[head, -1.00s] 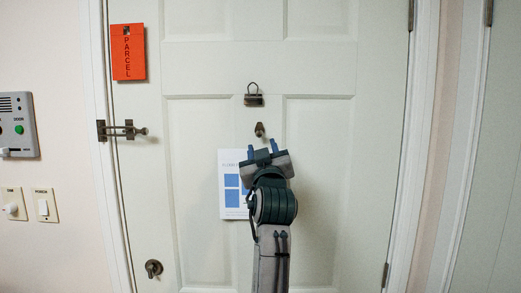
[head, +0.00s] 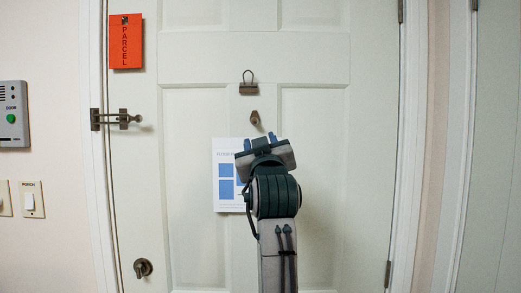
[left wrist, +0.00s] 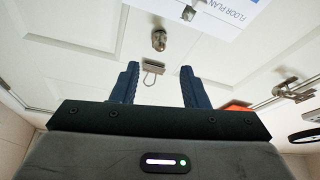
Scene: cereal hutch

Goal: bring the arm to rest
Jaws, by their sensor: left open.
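My left gripper (head: 259,139) is raised in front of a white panelled door (head: 185,75) in the head view. Its dark body and grey arm come up from the bottom middle. It overlaps the right part of a white floor plan sheet (head: 226,146) with blue blocks. In the left wrist view the two blue fingers of the gripper (left wrist: 160,70) stand apart with nothing between them. The door is seen upside down there, beyond the fingers. I cannot tell how far the fingers are from the door. My right gripper is not in view.
The door bears a metal clip (head: 248,88), a small knob (head: 255,117), a latch (head: 118,119), a lower knob (head: 143,267) and an orange parcel tag (head: 125,45). An intercom (head: 13,113) and a porch switch (head: 32,200) are on the left wall.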

